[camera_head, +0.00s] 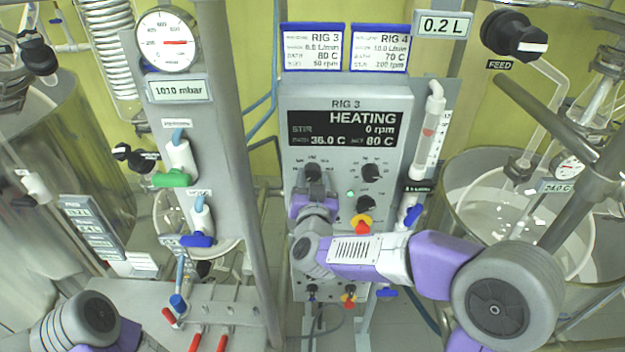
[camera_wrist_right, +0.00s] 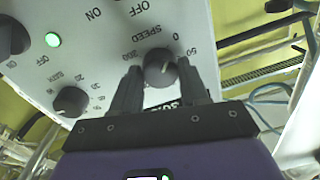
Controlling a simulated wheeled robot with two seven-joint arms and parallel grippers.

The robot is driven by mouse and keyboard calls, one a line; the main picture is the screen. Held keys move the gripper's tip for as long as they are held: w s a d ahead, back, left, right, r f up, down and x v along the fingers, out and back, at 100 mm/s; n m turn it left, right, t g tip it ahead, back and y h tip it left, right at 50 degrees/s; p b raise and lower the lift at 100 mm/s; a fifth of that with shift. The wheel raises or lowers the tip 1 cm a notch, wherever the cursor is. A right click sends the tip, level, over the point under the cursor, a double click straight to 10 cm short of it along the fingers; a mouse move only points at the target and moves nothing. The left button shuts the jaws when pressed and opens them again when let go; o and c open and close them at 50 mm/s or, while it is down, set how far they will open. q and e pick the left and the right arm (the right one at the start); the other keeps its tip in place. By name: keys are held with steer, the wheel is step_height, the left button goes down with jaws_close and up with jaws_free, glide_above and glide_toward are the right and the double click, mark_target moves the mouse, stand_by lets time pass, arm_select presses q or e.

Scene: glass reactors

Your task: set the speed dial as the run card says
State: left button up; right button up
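The black speed dial (camera_wrist_right: 160,68) is in the right wrist view, under the word SPEED with 0 and 50 printed near it. Its pale pointer mark faces right and slightly up. My right gripper (camera_wrist_right: 157,80) has one dark finger on each side of it, with no clear gap to its sides. In the head view my right gripper (camera_head: 313,190) covers the lower part of the dial (camera_head: 313,172). The RIG 3 run card (camera_head: 313,47) reads 50 rpm for stirring. The display (camera_head: 345,129) reads HEATING and STIR 0 rpm. My left gripper is out of view.
Another dial (camera_head: 372,172) sits right of the speed dial, with a lit green lamp (camera_head: 350,194) between. A RIG 4 card (camera_head: 380,48) hangs beside the first. A metal post (camera_head: 235,150) stands left.

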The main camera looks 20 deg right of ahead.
steer(key=c, duration=0.6)
steer(key=shift+o, duration=0.2)
steer(key=shift+f+m+b, duration=0.15)
steer(key=shift+m+b, duration=0.65)
steer(key=shift+b, duration=0.35)
steer(key=m+b, duration=0.3)
steer(key=shift+f+b, duration=0.1)
steer(key=shift+b, duration=0.25)
steer(key=shift+m+b, duration=1.85)
steer(key=shift+m, duration=0.35)
steer(key=shift+r, duration=0.2)
steer(key=o, duration=1.1)
steer(key=shift+c, duration=0.2)
